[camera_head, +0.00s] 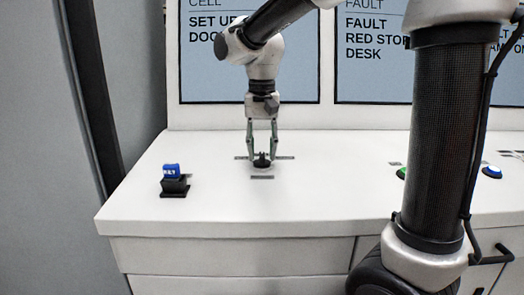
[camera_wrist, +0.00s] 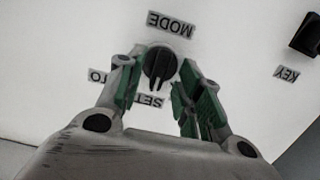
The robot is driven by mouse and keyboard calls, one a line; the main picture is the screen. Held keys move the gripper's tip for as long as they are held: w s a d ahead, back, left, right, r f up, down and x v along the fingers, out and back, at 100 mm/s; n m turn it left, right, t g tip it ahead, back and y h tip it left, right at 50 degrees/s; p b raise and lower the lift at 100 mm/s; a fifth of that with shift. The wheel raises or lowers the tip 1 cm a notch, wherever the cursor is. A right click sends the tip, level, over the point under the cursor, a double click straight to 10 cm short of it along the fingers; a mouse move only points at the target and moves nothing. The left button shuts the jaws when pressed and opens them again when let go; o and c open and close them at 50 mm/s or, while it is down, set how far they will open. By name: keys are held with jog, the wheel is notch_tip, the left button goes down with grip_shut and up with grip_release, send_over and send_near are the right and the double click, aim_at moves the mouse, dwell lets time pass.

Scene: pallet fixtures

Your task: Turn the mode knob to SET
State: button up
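The mode knob (camera_head: 261,161) is a small black knob on the white desk top. In the wrist view the knob (camera_wrist: 160,63) is round with a raised ridge running roughly up and down the picture, its lower end towards the SET label (camera_wrist: 150,99). The MODE label (camera_wrist: 171,24) is above it, upside down. My gripper (camera_head: 261,153) points straight down over the knob, its green-padded fingers on either side. In the wrist view my gripper (camera_wrist: 161,65) is open around the knob; the left fingertip is very close, and I cannot tell if it touches. The left label (camera_wrist: 97,75) is partly hidden.
A blue key (camera_head: 171,170) stands in a black block (camera_head: 174,187) to the left. A green button (camera_head: 401,173) and a blue button (camera_head: 492,172) are to the right, the green one partly behind my arm. The desk front around the knob is clear. Wall signs (camera_head: 215,85) hang behind.

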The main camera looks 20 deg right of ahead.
aim_at(262, 154)
notch_tip(262, 154, up, 11)
dwell(0.3)
